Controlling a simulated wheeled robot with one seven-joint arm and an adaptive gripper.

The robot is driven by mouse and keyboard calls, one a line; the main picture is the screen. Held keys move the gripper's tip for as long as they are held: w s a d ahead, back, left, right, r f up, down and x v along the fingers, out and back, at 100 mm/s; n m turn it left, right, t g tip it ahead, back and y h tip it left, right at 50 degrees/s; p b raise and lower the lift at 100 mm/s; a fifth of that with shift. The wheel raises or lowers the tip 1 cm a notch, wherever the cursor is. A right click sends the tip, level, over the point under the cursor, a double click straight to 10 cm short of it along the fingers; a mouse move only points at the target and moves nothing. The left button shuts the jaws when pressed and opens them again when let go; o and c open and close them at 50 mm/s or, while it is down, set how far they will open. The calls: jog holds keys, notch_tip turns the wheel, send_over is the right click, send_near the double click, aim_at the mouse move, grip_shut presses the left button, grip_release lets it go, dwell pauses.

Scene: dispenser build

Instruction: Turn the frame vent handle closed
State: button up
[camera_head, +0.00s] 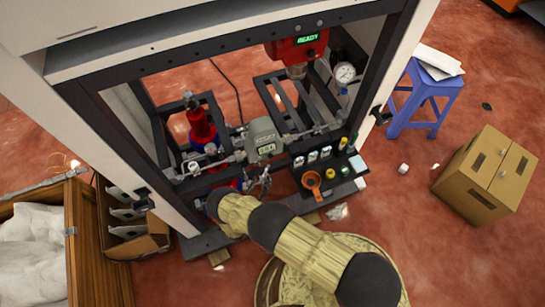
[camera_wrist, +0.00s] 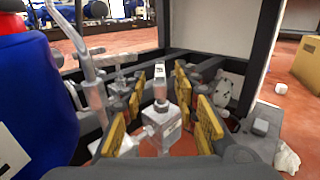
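In the wrist view a silver valve (camera_wrist: 163,124) with a block body stands between the yellow-padded fingers of my gripper (camera_wrist: 160,108). What looks like its handle (camera_wrist: 160,72) rises upright and carries a pale label at the top. The fingers are spread on both sides of the valve, and I see gaps between the pads and the valve. I cannot tell whether this is the frame vent handle. In the head view my gripper (camera_head: 262,183) is small at the lower front of the dark frame (camera_head: 160,62), and the valve there is hard to make out.
A flow meter (camera_head: 264,139) sits on a pipe across the frame. A blue container (camera_wrist: 35,95) is close on the left in the wrist view. A carton (camera_head: 486,175) and blue stool (camera_head: 425,95) stand right.

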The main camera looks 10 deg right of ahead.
jog(key=b+x, duration=0.2)
jog(key=x, duration=0.7)
jog(key=shift+s, duration=0.1)
jog(key=shift+c, duration=0.7)
grip_shut()
